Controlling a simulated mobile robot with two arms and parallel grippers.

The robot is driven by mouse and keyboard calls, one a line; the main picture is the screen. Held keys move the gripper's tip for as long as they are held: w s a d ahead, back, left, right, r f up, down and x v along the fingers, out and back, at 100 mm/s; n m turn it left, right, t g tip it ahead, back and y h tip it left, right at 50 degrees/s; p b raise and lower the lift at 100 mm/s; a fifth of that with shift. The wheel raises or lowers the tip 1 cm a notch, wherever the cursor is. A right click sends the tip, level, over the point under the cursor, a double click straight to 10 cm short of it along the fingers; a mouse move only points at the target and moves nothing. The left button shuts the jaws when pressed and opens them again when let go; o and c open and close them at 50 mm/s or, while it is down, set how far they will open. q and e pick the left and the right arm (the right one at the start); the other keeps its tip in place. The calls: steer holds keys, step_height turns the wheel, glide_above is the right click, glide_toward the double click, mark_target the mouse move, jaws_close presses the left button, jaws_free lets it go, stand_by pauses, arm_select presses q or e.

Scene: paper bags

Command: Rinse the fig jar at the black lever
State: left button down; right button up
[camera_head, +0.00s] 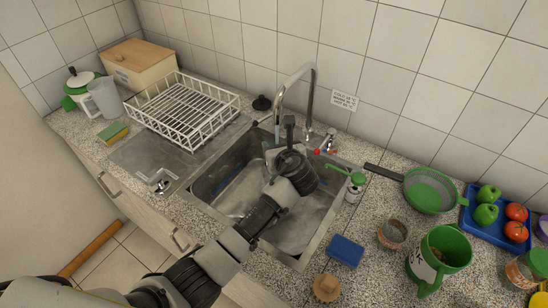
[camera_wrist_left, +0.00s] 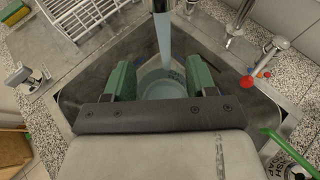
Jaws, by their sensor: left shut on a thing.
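My left gripper (camera_wrist_left: 163,84) is shut on a clear round jar (camera_wrist_left: 165,90), held in the sink under the faucet. A bluish stream of water (camera_wrist_left: 164,42) falls from the spout toward the jar in the left wrist view. In the head view my left gripper (camera_head: 287,140) is over the sink (camera_head: 297,238), below the curved metal faucet (camera_head: 312,88), and hides the jar. A small black knob (camera_head: 261,103) stands behind the sink; I cannot tell whether it is the black lever. My right gripper is not in view.
A white dish rack (camera_head: 185,108) stands left of the sink. A small tap (camera_head: 325,145) has red and blue marks.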

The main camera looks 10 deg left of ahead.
arm_select(q)
steer(key=s+a+p, duration=0.1)
steer(key=s+p, duration=0.5)
steer(key=s, duration=0.1)
steer(key=shift+s+a+p, duration=0.3)
steer(key=shift+a+p, duration=0.05)
steer(key=shift+r, duration=0.1)
stand_by(1.1)
steer(key=s+a+r+p, duration=0.1)
steer(key=s+r, duration=0.3)
steer(key=s, duration=0.1)
stand_by(0.4)
steer(key=shift+w, duration=0.1)
